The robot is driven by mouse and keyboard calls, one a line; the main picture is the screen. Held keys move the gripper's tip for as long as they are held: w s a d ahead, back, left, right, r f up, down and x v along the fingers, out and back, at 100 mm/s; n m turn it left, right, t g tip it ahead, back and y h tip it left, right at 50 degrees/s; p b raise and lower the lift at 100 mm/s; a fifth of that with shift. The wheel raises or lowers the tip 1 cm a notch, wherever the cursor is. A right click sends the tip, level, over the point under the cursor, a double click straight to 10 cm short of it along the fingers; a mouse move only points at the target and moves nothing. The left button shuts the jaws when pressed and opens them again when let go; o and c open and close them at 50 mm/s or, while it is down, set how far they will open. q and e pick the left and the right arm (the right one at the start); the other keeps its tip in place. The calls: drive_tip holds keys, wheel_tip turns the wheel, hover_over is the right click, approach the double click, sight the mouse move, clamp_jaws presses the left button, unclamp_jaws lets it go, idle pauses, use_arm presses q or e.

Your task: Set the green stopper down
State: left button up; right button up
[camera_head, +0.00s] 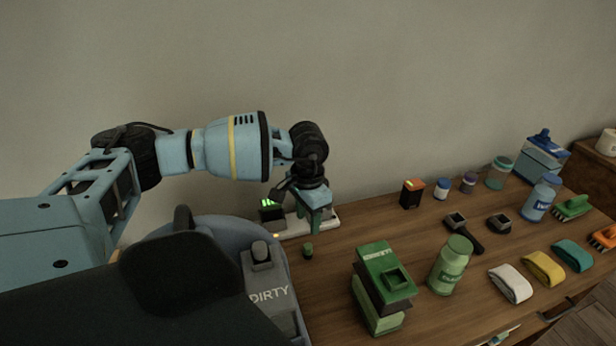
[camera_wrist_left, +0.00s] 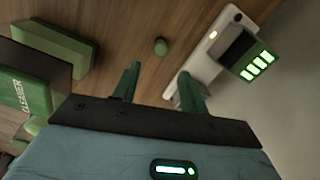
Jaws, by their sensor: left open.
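The small green stopper (camera_head: 308,250) stands on the wooden table just in front of the white charger strip. In the left wrist view the stopper (camera_wrist_left: 160,46) sits on bare wood beyond my fingertips, apart from both fingers. My left gripper (camera_head: 316,222) is open and empty, pointing down over the table close to the stopper. Its two green fingers show in the wrist view (camera_wrist_left: 159,82) with a gap between them. My right gripper is not in view.
The white charger (camera_head: 323,222) with a green-lit battery block lies by the wall. Green boxes (camera_head: 384,284) and a green bottle (camera_head: 450,264) stand to the right, with cloths, brushes and jars beyond.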

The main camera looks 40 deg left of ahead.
use_arm(q)
drive_tip(key=shift+r, duration=1.3)
